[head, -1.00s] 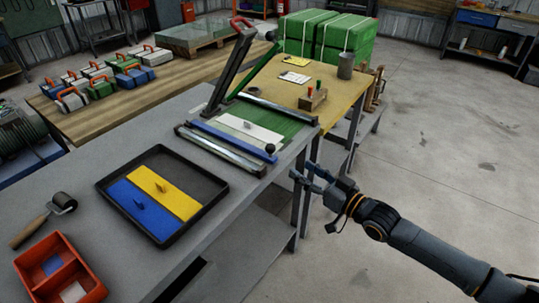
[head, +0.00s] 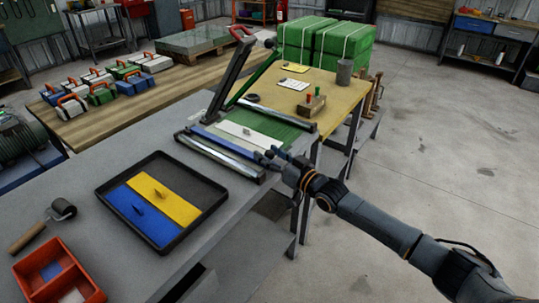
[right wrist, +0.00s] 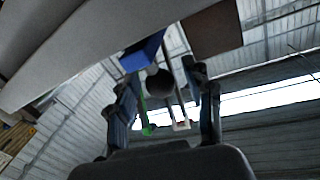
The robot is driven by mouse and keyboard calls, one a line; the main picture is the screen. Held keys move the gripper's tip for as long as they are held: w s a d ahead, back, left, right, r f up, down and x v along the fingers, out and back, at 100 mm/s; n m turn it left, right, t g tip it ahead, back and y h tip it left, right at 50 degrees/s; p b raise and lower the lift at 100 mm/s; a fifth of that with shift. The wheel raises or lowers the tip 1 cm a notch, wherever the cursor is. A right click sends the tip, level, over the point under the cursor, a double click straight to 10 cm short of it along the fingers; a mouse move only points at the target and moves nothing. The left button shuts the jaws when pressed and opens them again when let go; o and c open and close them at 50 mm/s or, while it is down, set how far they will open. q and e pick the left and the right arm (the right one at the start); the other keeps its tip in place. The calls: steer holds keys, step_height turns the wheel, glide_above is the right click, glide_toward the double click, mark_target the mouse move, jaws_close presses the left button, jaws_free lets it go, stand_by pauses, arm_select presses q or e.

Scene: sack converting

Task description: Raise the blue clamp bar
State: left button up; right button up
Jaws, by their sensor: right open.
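The blue clamp bar (head: 220,142) lies low across the green press bed, between a white strip and a bright metal bar. My right gripper (head: 272,155) is at the bar's right end, open. In the right wrist view the dark ball knob (right wrist: 158,82) shows between the spread fingers (right wrist: 165,95), with the blue bar's end (right wrist: 143,52) just beyond it. I cannot tell whether a finger touches the knob. In the head view the gripper mostly hides the knob. My left gripper is not in view.
A black tray (head: 216,205) with blue and yellow plates sits on the grey bench. A long lever with a red handle (head: 242,33) stands up behind the press. An orange bin (head: 88,282) and a roller (head: 62,208) are at left. Open floor lies at right.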

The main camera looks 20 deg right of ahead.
steer(key=shift+w, duration=0.1)
jaws_close()
steer(key=shift+r, duration=0.1)
